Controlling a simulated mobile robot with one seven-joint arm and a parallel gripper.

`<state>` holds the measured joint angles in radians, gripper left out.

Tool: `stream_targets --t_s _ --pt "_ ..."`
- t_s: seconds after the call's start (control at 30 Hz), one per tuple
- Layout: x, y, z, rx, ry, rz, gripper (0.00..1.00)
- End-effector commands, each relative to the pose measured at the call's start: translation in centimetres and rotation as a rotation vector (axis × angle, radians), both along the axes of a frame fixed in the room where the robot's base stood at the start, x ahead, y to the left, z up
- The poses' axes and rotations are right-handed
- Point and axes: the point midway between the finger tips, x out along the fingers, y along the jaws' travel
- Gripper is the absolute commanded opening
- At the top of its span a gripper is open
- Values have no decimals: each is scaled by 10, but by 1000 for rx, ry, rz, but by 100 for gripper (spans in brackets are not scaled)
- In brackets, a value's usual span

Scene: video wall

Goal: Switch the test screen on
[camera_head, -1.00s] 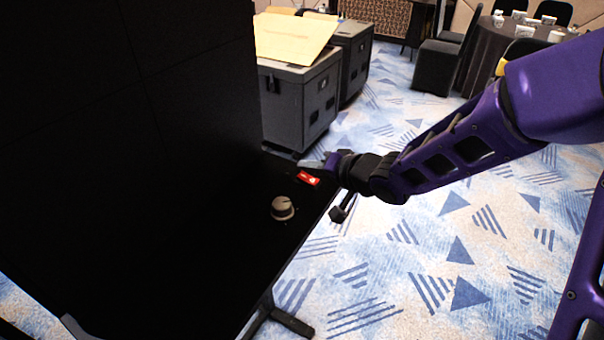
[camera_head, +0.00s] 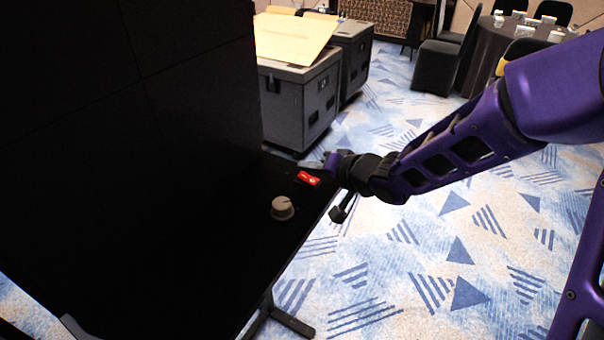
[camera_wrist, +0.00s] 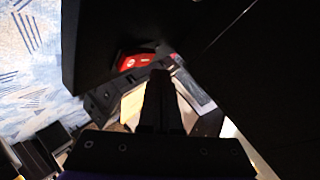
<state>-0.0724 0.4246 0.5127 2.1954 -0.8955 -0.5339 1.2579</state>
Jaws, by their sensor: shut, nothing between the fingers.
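A large black screen panel (camera_head: 180,95) stands at the left in the head view. It is dark. In front of it is a black table surface (camera_head: 215,265) that carries a grey round knob (camera_head: 283,208) and a small red switch (camera_head: 308,178) with a white mark. My gripper (camera_head: 312,164) is shut and empty, just behind the red switch near the table's far right corner. In the wrist view the red switch (camera_wrist: 137,61) shows just beyond the shut fingers (camera_wrist: 160,85). I cannot tell whether the fingers touch it.
Grey wheeled cases (camera_head: 300,100) stand on the carpet behind the table, with a light board (camera_head: 290,38) on top. A round dark-clothed table (camera_head: 505,50) and chairs are at the back right. The carpet (camera_head: 430,250) to the right is clear.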

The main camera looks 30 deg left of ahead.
Motion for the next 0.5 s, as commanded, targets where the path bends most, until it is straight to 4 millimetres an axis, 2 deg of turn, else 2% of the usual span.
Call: stream_targets --t_s 0.2,0.5 --pt "0 2 -7 1 1 1 0" --pt "0 3 -7 1 0 1 0"
